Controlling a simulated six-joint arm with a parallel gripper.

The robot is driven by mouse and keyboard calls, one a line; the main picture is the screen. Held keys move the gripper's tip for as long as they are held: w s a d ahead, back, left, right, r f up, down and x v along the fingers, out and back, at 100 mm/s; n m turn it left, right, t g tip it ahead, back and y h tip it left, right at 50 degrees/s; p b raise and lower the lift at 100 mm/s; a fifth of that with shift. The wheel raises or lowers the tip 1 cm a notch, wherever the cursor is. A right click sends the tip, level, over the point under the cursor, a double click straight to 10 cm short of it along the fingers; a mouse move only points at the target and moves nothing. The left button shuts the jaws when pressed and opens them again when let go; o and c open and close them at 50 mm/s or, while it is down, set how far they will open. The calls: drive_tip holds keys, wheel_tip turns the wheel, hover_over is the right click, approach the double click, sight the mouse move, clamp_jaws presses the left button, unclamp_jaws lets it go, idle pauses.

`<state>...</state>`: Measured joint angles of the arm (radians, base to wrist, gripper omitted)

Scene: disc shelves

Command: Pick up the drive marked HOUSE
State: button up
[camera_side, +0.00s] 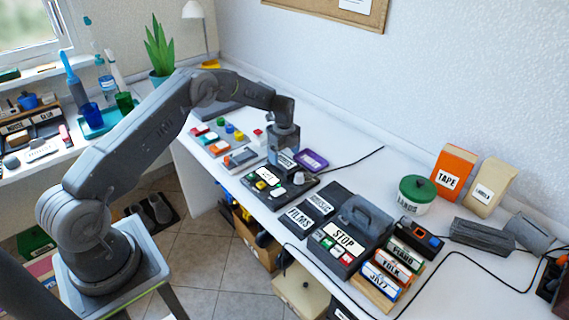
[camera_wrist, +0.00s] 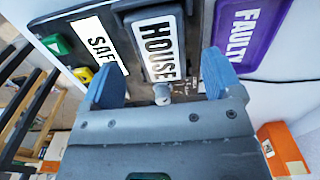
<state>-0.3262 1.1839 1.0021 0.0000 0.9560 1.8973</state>
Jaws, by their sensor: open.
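The HOUSE drive (camera_wrist: 158,45) is a dark block with a white label, in the upper middle of the wrist view. It sits on a dark unit (camera_wrist: 75,28), beside a white SAFE label (camera_wrist: 98,45). My gripper (camera_wrist: 162,75) is open, with its blue fingers apart to the left and right of the drive's near end. The fingers hold nothing; I cannot tell whether either touches the drive. In the side view my gripper (camera_side: 284,152) points down over the back of the unit (camera_side: 278,188), and the drive is largely hidden there.
A purple FAULTY tray (camera_wrist: 250,30) lies close to the right of the drive; it also shows in the side view (camera_side: 311,160). FILMS (camera_side: 299,217) and STOP (camera_side: 345,239) units stand to the right. A black cable (camera_side: 350,163) runs behind.

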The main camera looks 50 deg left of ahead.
sight(284, 163)
drive_tip(key=shift+f, duration=1.35)
drive_tip(key=shift+c, duration=0.4)
drive_tip(key=c, duration=1)
drive_tip(key=shift+r, duration=0.1)
